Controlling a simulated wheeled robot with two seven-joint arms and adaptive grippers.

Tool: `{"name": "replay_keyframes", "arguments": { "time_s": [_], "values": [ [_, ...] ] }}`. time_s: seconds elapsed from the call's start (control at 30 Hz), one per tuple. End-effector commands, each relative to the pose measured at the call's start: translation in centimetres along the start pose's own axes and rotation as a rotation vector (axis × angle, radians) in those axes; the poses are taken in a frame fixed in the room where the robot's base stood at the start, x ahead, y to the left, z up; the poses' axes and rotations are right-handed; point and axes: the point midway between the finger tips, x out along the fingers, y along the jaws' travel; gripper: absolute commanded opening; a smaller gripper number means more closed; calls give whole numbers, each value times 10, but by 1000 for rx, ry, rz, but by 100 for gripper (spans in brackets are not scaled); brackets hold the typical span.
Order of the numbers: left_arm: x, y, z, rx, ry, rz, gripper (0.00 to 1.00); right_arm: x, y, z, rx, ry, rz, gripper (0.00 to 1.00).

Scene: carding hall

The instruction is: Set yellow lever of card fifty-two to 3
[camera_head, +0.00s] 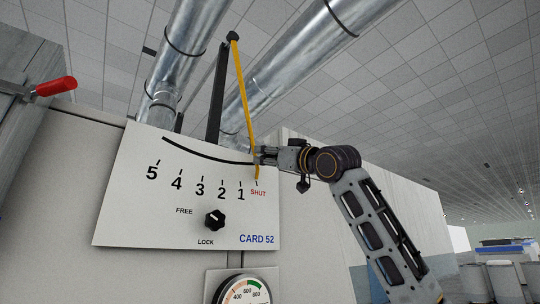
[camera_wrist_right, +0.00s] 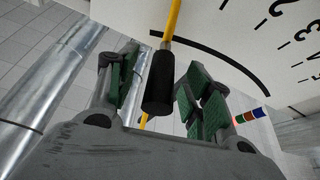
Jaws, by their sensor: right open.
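The yellow lever (camera_head: 243,90) hangs from a pivot at the top of a dark post and slants down across the white scale plate (camera_head: 130,215) marked CARD 52. Its lower tip is at the red SHUT mark, right of the 1. My right gripper (camera_head: 262,156) is at the lever's lower part, coming from the right. In the right wrist view my right gripper (camera_wrist_right: 160,64) is open, with the lever's black grip (camera_wrist_right: 159,85) between its fingers. Neither finger clearly touches the grip. My left gripper is not in view.
A black knob (camera_head: 215,218) sits between FREE and LOCK below the scale. A round gauge (camera_head: 242,292) is under the plate. A red handle (camera_head: 55,86) sticks out at the left. Metal ducts (camera_head: 275,75) run overhead behind the lever.

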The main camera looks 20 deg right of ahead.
Motion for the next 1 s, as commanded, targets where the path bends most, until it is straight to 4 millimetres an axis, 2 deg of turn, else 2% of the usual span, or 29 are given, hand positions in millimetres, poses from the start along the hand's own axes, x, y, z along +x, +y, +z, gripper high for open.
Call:
{"name": "replay_keyframes", "arguments": {
  "time_s": [0.2, 0.6, 0.83, 1.0],
  "values": [
    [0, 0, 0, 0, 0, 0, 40, 0, 0, 0, 0, 0, 0, 50],
    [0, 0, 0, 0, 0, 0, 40, 0, 0, 0, 0, 0, 0, 0],
    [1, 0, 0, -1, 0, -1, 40, -1, -1, 0, 1, 0, 0, 0],
    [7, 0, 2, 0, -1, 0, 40, -6, -10, -2, 10, 1, 1, 0]
  ]
}}
